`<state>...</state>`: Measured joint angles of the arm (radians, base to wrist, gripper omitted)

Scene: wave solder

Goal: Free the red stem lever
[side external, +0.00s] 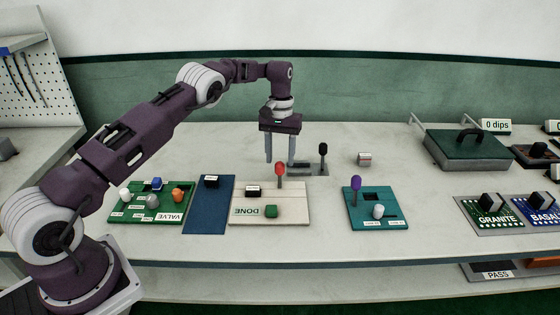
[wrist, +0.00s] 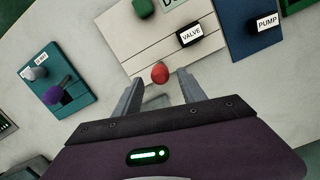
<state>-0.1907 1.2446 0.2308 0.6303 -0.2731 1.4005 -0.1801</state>
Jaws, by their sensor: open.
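The red stem lever (side external: 280,169) has a round red knob on a short stem and stands at the back edge of the cream DONE board (side external: 292,205). In the wrist view its red knob (wrist: 160,73) shows between my fingers, a little beyond their tips; its stem is hidden there. My gripper (side external: 280,161) is open and empty, pointing down, with its fingers just behind or above the knob; I cannot tell if they touch it. A grey plate (side external: 312,170) with a black-knobbed lever (side external: 323,149) lies to the right.
A green VALVE board (side external: 125,214) with several knobs and a blue mat (side external: 208,215) lie left. A teal board (side external: 360,218) with a purple-knobbed lever (side external: 356,184) lies right. A small grey block (side external: 364,159) sits behind it. Bare table separates the cream and teal boards.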

